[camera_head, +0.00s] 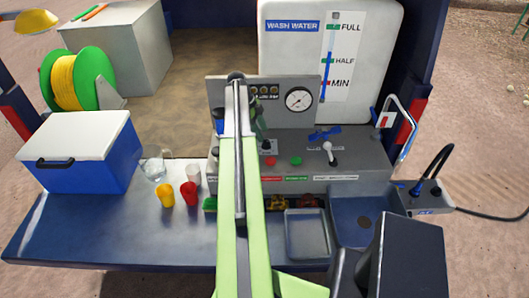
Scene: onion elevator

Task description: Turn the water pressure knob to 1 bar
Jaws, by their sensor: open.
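A grey control panel (345,180) stands at the back of the blue counter. A round white pressure gauge (299,99) is on its upright back plate; its reading is too small to tell. A small dark knob (266,146) sits left on the panel top, just right of my arm. I cannot read its label, so I cannot tell for sure that it is the water pressure knob. My gripper (240,118) is open in front of the panel's upper left, left of the gauge and above the knob. My own arm hides much of it, and I cannot tell whether it touches anything.
Red (270,161) and green (296,161) buttons, a blue valve handle (325,133) and a silver lever (330,153) share the panel. A white wash water tank (375,50) stands behind.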

